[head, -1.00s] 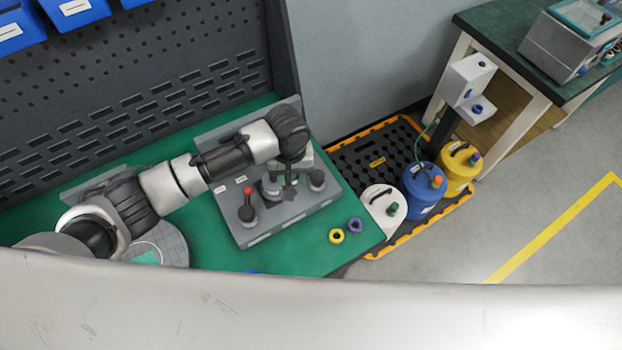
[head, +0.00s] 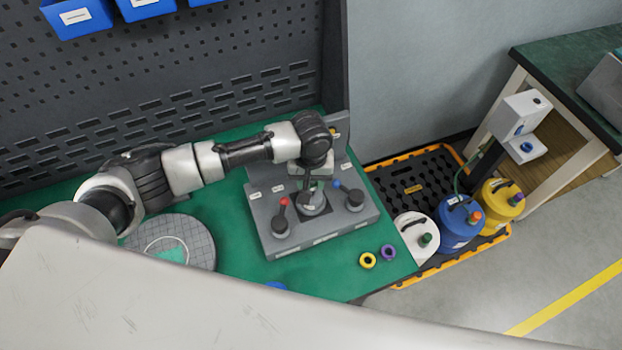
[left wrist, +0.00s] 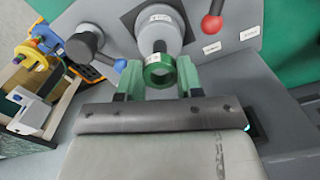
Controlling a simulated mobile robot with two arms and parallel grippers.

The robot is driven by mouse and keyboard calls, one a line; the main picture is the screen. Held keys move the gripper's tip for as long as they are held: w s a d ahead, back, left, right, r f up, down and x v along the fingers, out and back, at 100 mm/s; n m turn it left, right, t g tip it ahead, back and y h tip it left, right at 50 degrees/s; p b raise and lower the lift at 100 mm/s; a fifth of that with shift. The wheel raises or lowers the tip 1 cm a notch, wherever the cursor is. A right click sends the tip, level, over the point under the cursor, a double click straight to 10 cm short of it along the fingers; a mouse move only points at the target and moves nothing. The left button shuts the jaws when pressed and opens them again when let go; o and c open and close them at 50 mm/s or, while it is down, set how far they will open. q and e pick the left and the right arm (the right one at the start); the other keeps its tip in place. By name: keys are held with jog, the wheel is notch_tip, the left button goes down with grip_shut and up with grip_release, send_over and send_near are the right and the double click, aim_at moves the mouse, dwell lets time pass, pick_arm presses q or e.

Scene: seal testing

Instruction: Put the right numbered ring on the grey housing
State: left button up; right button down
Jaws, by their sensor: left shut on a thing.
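My left gripper (head: 311,182) is over the middle of the grey test fixture (head: 345,220). In the left wrist view its green fingers (left wrist: 159,80) are shut on a green ring (left wrist: 159,72). The grey housing (left wrist: 157,30), a cylinder with a white label, is directly beyond the ring; the ring lines up with its near end. I cannot tell whether they touch. In the head view the housing (head: 312,205) is partly hidden by the gripper. A yellow ring (head: 368,260) and a purple ring (head: 388,252) lie on the green bench. My right gripper is not in view.
A red-knobbed lever (head: 283,203) and a blue-knobbed lever (head: 338,184) flank the housing. A round gridded plate (head: 200,240) lies left of the fixture. White, blue (head: 458,222) and yellow canisters stand right of the bench. A blue piece (head: 277,286) shows at the bench's front edge.

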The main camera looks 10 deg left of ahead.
pick_arm(q)
jog(key=shift+f, duration=0.2)
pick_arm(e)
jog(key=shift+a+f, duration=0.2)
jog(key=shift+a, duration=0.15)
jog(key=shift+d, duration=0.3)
pick_arm(q)
jog(key=shift+f, duration=0.15)
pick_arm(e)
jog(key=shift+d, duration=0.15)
pick_arm(q)
jog(key=shift+f, duration=0.65)
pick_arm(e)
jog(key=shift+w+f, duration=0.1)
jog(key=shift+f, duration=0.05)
pick_arm(q)
jog(key=shift+f, duration=0.15)
jog(key=shift+f, duration=0.45)
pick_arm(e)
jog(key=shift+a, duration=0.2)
